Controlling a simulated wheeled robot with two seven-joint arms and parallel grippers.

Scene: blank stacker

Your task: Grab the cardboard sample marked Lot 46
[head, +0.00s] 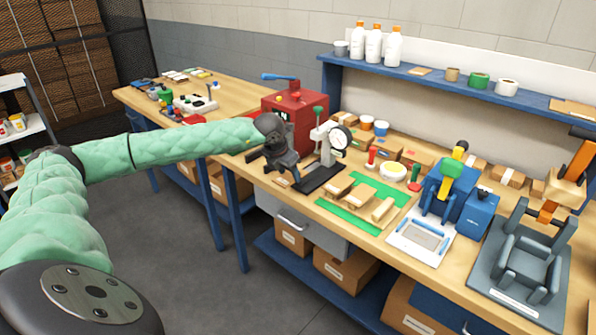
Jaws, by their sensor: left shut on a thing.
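My left gripper (287,176) reaches in on the green-sleeved arm and is at the front of the bench, between the red machine (300,108) and the dial gauge stand (325,172). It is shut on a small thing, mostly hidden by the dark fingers. A bit of tan cardboard (281,182) shows just below the fingers; I cannot tell whether it is the held piece. Several tan cardboard samples (360,195) lie on and beside a green mat (350,218) to the right. No lot number is readable. My right gripper is not in view.
A blue press (470,210) with a white plate (420,240) and a grey fixture (520,255) fill the bench's right side. Cardboard boxes (345,265) sit on the lower shelf. The shelf above holds white bottles (375,45). The floor (190,270) in front is clear.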

